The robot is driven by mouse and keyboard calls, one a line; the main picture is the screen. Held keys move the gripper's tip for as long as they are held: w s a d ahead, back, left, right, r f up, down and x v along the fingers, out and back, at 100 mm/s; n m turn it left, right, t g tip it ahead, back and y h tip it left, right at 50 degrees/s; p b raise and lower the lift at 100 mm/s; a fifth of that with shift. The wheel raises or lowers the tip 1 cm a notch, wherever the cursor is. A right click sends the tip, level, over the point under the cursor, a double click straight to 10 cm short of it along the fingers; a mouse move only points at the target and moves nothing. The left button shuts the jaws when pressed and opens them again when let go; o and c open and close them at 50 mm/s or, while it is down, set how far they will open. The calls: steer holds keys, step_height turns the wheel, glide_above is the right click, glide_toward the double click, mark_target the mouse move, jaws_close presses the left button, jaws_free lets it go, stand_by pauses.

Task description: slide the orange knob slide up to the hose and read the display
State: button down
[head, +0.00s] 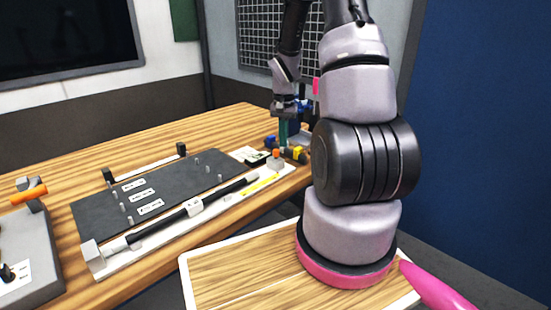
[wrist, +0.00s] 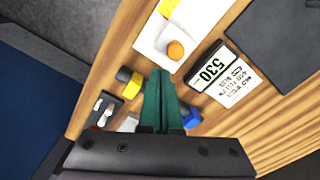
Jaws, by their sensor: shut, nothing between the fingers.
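The orange knob (head: 276,153) stands on a white slide block at the far right end of a white rail (head: 113,262). In the wrist view the knob (wrist: 175,49) sits on a white plate. A black hose (head: 165,228) lies along the rail, its right end left of the knob with a gap between. My gripper (wrist: 160,78) has green fingers, shut and empty, pointing near the knob without visible contact.
Yellow and blue blocks (head: 299,154) lie by the gripper near the table's right edge. A dark board with several pegs (head: 160,188) lies behind the rail. A grey fixture with an orange handle (head: 28,194) stands at left. Bare wood (head: 220,124) is free behind.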

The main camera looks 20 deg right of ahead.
mark_target(276, 159)
steer(key=shift+f, duration=0.15)
steer(key=shift+f, duration=1.55)
steer(key=shift+a, duration=0.1)
steer(key=shift+s+a, duration=0.4)
steer(key=shift+a, duration=0.6)
steer(key=shift+s+a, duration=0.35)
steer(key=shift+a, duration=0.7)
steer(key=shift+s+a, duration=0.4)
steer(key=shift+a, duration=0.6)
steer(key=shift+s+a, duration=0.15)
steer(key=shift+a, duration=0.25)
steer(key=shift+s+a+f, duration=0.1)
steer(key=shift+s+a, duration=0.05)
steer(key=shift+a, duration=0.05)
steer(key=shift+d, duration=0.15)
stand_by(0.5)
